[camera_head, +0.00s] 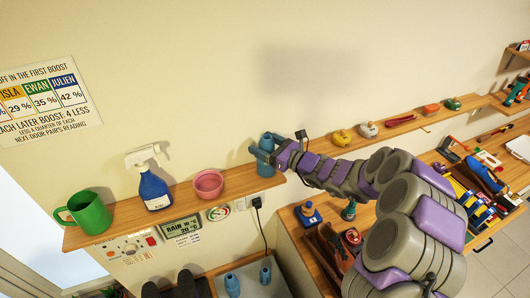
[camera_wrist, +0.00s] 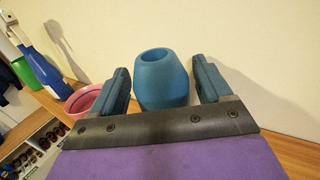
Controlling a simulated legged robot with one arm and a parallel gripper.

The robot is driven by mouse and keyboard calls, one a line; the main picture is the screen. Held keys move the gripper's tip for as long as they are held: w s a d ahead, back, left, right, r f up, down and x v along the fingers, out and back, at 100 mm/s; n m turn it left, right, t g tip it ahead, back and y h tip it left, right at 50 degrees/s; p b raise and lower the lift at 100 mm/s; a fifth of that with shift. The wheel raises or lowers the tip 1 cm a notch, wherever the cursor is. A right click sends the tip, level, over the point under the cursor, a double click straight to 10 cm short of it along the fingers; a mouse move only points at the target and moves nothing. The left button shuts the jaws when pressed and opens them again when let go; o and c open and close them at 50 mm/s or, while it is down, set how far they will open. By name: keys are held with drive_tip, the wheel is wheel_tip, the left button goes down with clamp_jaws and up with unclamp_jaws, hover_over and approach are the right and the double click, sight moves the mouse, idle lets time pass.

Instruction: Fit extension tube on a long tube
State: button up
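A blue tube piece (camera_wrist: 163,85) with a round opening at its top stands upright on the wooden shelf, between the two fingers of my gripper (camera_wrist: 162,78). The fingers are apart, and a narrow gap shows on each side of the tube. In the head view the same tube (camera_head: 267,142) shows at the shelf's right part, partly hidden by my gripper (camera_head: 263,154). Two more blue tubes, a left one (camera_head: 232,285) and a right one (camera_head: 265,271), stand on a grey surface below the shelf. I cannot tell which is the long tube.
The shelf (camera_head: 232,190) also holds a green mug (camera_head: 88,213), a blue spray bottle (camera_head: 154,190) and a pink bowl (camera_head: 208,185), the bowl closest to my gripper. The wall rises close behind. Several small items line the shelf to the right. A cable hangs below the shelf.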

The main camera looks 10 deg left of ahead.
drive_tip(key=shift+d+r, duration=0.1)
drive_tip(key=shift+d, duration=0.3)
drive_tip(key=c, duration=0.9)
drive_tip(key=shift+a, duration=0.1)
drive_tip(key=shift+c, duration=0.2)
drive_tip(key=shift+a, duration=0.15)
